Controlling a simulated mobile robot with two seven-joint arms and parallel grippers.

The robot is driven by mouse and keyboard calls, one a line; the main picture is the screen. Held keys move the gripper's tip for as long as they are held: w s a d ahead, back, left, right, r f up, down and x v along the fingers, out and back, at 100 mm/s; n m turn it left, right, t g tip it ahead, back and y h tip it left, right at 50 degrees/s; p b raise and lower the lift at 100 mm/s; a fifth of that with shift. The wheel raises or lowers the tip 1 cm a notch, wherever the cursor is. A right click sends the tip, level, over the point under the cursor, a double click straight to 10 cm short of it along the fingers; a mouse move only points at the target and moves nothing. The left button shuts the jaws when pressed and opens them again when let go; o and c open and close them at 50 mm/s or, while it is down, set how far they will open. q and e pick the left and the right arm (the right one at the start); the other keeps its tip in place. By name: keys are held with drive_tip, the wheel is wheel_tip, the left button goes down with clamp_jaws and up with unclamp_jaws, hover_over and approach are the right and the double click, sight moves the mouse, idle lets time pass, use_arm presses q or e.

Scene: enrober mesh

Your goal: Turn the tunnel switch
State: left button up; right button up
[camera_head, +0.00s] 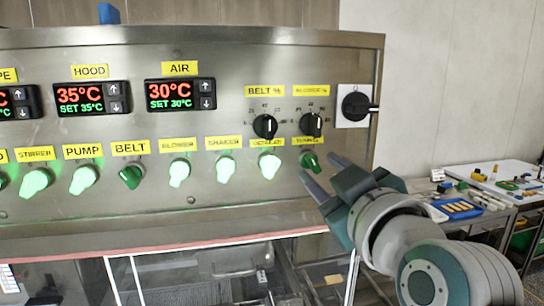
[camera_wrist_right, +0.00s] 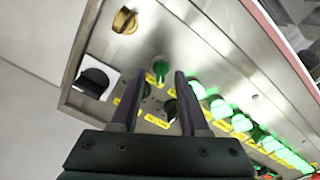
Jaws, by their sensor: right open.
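The tunnel switch (camera_head: 310,161) is a dark green, unlit knob under a yellow label (camera_head: 308,141) at the right end of the lower switch row. Its handle is tilted. My right gripper (camera_head: 322,173) is open, with its fingertips just below and to the right of this switch. In the right wrist view, a dark green knob (camera_wrist_right: 161,68), which looks like the tunnel switch, shows between the tips of the open fingers (camera_wrist_right: 159,76). I see no contact. My left gripper is out of view.
A lit detailer-position switch (camera_head: 270,166) sits close to the left, with more lit switches beyond. The dark belt switch (camera_head: 131,176) is unlit. Black dials (camera_head: 311,124) sit above, and a black rotary switch (camera_head: 356,106) is at right. A cluttered table (camera_head: 500,172) stands right.

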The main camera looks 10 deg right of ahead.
drive_tip(key=shift+w, duration=1)
drive_tip(key=shift+c, duration=0.2)
clamp_jaws()
